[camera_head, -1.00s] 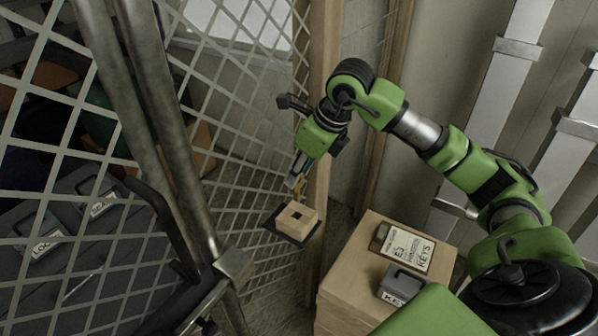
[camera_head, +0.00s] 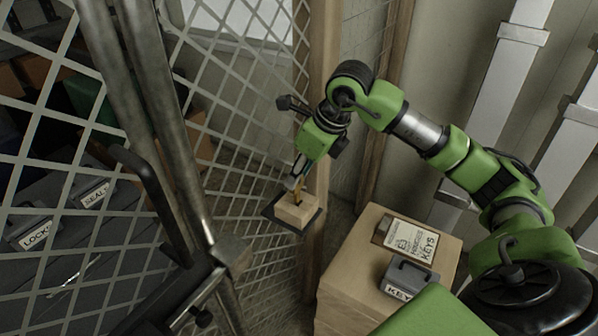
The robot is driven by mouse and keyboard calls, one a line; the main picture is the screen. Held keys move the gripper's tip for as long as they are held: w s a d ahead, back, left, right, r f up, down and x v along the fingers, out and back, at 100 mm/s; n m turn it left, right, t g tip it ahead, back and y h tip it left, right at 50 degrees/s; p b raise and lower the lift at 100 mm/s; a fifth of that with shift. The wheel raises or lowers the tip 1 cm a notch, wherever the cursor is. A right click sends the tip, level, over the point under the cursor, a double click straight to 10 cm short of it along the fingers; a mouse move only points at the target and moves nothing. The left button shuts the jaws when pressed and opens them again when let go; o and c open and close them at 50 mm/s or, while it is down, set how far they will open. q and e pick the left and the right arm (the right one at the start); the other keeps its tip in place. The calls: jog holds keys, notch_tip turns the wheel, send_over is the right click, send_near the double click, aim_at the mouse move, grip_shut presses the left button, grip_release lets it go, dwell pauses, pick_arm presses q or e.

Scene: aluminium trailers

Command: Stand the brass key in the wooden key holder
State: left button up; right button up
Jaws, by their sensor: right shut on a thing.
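The wooden key holder (camera_head: 292,215) is a pale block with a dark square opening in its top. It sits on a dark plate beside the wooden post. My right gripper (camera_head: 297,186) is just above it, pointing down and shut on the brass key (camera_head: 298,195). The key's lower end is at the holder's opening. I cannot tell how deep it reaches. My left gripper is not in view.
A metal mesh gate (camera_head: 250,170) with thick steel posts stands at the left, with labelled cases behind it. A wooden cabinet (camera_head: 345,285) at lower right bears a grey KEYS case (camera_head: 405,277) and a KEYS sign (camera_head: 412,243).

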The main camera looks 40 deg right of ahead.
aim_at(300, 184)
jog(key=shift+f+b, duration=1.4)
jog(key=shift+f, duration=0.35)
jog(key=o, duration=1.3)
jog(key=shift+o, duration=0.2)
jog(key=v, duration=1.2)
